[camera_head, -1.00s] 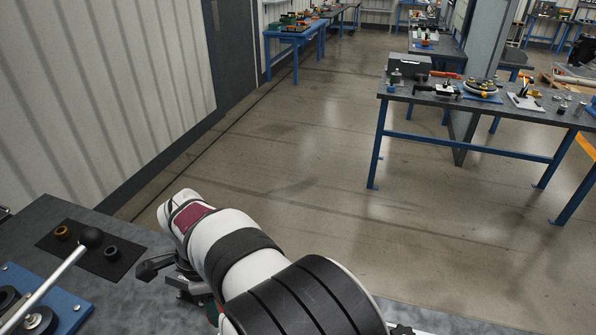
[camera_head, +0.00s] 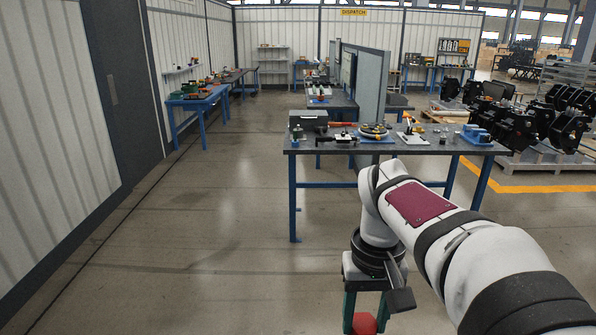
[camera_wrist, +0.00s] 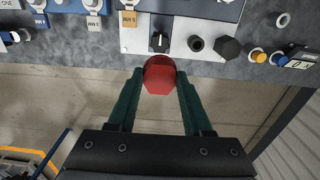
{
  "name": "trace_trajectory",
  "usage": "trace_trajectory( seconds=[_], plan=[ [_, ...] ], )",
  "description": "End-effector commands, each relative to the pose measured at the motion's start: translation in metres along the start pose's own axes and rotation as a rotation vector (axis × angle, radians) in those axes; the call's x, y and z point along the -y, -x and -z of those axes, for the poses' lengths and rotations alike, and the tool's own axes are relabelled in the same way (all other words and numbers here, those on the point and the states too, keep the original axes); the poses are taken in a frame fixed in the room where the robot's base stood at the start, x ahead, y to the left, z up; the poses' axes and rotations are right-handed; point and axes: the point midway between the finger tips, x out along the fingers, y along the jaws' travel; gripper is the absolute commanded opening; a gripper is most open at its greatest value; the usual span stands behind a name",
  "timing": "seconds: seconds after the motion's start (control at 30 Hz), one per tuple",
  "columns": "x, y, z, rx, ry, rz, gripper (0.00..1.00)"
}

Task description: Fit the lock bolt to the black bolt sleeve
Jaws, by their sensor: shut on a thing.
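My gripper (camera_wrist: 160,85) has green fingers, shut on a red piece with a hexagonal end (camera_wrist: 160,76). It looks like the lock bolt; its shank is hidden. In the head view the gripper (camera_head: 366,310) points down at the bottom edge, with the red piece (camera_head: 364,323) at its tips. In the wrist view the floor shows below the piece and a bench edge lies just above it. A black ring (camera_wrist: 196,43) sits on a white plate there, to the upper right of the piece. It may be the black bolt sleeve; I cannot tell.
In the head view, a blue-legged bench (camera_head: 330,151) with tools stands ahead; the floor on the left is clear.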

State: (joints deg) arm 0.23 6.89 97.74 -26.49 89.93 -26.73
Motion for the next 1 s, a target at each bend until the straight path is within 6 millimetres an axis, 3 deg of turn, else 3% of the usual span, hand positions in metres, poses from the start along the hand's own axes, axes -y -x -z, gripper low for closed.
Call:
trace_trajectory(
  seconds=[0.13, 0.17, 0.37, 0.53, 0.8, 1.0],
  plan=[
    [0.001, 0.000, 0.000, 0.000, 0.001, 0.000, 0.00],
    [0.001, 0.000, 0.000, 0.000, 0.001, 0.000, 0.46],
    [0.001, 0.000, 0.000, 0.000, 0.001, 0.000, 0.10],
    [0.014, -0.013, 0.004, 0.005, 0.066, -0.002, 0.10],
    [0.088, -0.084, 0.008, 0.008, 0.420, -0.003, 0.10],
    [0.111, -0.105, 0.005, 0.000, 0.528, -0.001, 0.10]
  ],
)
